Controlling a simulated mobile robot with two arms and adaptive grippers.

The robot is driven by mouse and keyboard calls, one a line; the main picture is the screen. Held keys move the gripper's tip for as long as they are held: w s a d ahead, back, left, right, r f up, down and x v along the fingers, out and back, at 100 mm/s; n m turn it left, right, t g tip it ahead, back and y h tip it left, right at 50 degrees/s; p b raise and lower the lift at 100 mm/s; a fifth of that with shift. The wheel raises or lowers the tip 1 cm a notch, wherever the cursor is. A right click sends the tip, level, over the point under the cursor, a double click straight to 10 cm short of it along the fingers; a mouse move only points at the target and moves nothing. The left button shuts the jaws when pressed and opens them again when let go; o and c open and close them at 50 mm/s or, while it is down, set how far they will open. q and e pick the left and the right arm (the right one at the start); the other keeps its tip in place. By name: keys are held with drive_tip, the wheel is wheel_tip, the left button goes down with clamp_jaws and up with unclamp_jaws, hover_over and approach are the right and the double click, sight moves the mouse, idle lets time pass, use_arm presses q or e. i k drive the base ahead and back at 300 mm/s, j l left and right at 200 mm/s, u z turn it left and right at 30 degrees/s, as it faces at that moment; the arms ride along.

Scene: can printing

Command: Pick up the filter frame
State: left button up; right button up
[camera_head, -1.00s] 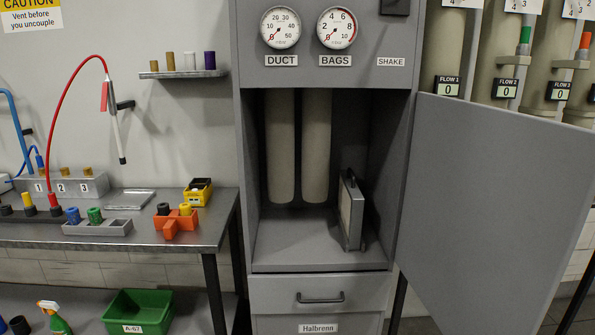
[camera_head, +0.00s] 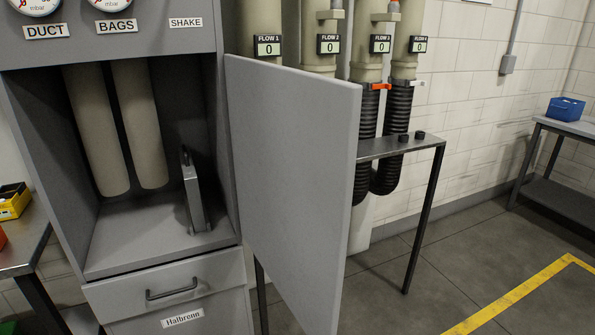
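The filter frame (camera_head: 194,195) is a grey, thin rectangular panel with a dark handle on its edge. It stands upright on the floor of the open grey cabinet (camera_head: 140,247), near the right inner wall. I see it nearly edge-on, to the right of two beige filter bags (camera_head: 139,122). Neither of my grippers is in the head view.
The cabinet door (camera_head: 292,190) stands wide open to the right of the opening. Behind it are pipes with flow displays, black hoses (camera_head: 398,125) and a small metal table (camera_head: 400,149). A workbench edge (camera_head: 22,250) is at left. The floor at right is clear.

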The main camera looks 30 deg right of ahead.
sight(191, 177)
drive_tip(key=l+u, duration=0.35)
drive_tip(key=l, duration=1.65)
drive_tip(key=i+j+z, duration=0.25)
drive_tip(key=j+z, duration=0.25)
drive_tip(key=j, duration=1)
drive_tip(key=j+z, duration=0.45)
drive_tip(key=j, duration=1)
